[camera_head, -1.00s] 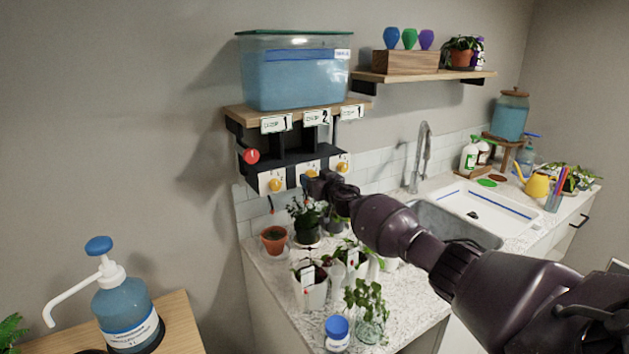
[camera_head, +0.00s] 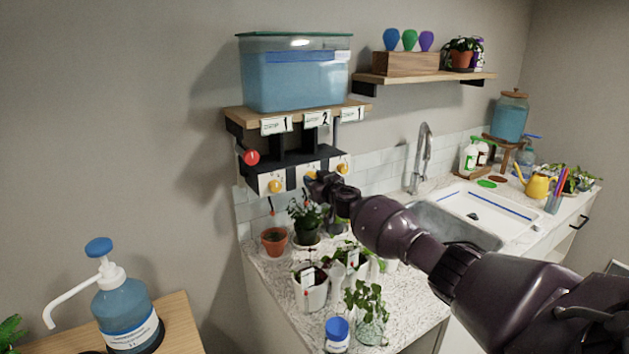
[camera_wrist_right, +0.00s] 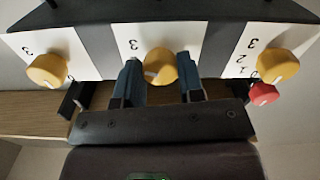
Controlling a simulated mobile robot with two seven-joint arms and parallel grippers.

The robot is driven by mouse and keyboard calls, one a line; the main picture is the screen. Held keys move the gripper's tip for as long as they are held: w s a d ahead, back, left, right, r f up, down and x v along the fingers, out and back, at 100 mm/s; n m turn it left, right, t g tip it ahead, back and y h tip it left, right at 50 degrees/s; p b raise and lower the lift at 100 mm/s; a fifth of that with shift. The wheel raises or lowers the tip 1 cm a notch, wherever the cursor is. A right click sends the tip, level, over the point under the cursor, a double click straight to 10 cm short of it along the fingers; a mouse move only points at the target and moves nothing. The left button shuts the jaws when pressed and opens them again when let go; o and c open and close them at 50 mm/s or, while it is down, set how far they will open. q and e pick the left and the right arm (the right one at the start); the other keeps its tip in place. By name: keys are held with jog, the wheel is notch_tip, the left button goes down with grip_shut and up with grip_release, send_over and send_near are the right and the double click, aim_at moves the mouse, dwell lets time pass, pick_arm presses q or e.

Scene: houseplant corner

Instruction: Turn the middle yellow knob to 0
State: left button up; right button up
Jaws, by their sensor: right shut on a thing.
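Three yellow knobs sit in a row on white number plates on the front of a dark wall-mounted unit. The middle yellow knob (camera_wrist_right: 160,66) is in the centre of the right wrist view, with a short pale mark on its face. My left gripper is not in view.
The left yellow knob (camera_head: 275,186) and right yellow knob (camera_head: 342,168) flank the middle one. A red knob (camera_head: 251,157) is on the unit's left. A blue-filled tank (camera_head: 296,80) stands above on a shelf. Potted plants (camera_head: 305,218) stand below on the counter.

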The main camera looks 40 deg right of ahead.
jog(key=n+b, duration=0.2)
jog(key=n, duration=2)
jog(key=shift+r, duration=0.1)
dwell(0.5)
jog(key=o, duration=0.9)
jog(key=shift+s, duration=0.1)
jog(key=shift+s+a+p, duration=0.15)
jog(key=shift+s+p, duration=0.2)
jog(key=shift+s, duration=2.35)
jog(key=shift+s+a+p, duration=0.1)
jog(key=shift+s+p, duration=0.2)
jog(key=shift+s, duration=2.35)
